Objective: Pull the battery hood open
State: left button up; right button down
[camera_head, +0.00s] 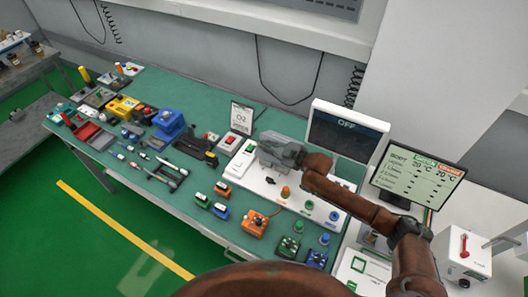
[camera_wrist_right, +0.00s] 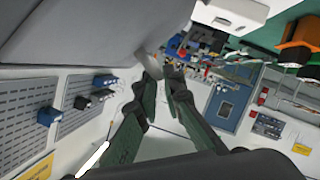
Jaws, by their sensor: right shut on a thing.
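The battery hood (camera_head: 272,147) looks like a grey box-shaped cover at the left part of a white panel on the green bench. My right gripper (camera_head: 294,156) reaches it from the right on its brown arm. In the right wrist view, the two dark green fingers of my right gripper (camera_wrist_right: 162,70) are close together at a pale edge beside a large grey surface, which seems to be the hood (camera_wrist_right: 90,30). The gripper is shut on it. The exact contact is small and partly hidden, and I cannot tell how far the hood is open. My left gripper is not in view.
A monitor reading OFF (camera_head: 345,135) stands right behind the panel, with a readout screen (camera_head: 416,176) farther right. An O2 sign (camera_head: 241,117) stands to the left. Coloured knobs line the panel's front. An orange device (camera_head: 255,222) and several small devices crowd the bench.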

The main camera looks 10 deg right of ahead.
jog(key=shift+w+d, duration=0.25)
jog(key=c, duration=2)
grip_release()
jog(key=shift+c, duration=0.2)
jog(key=shift+r, duration=0.1)
jog(key=v, duration=1.2)
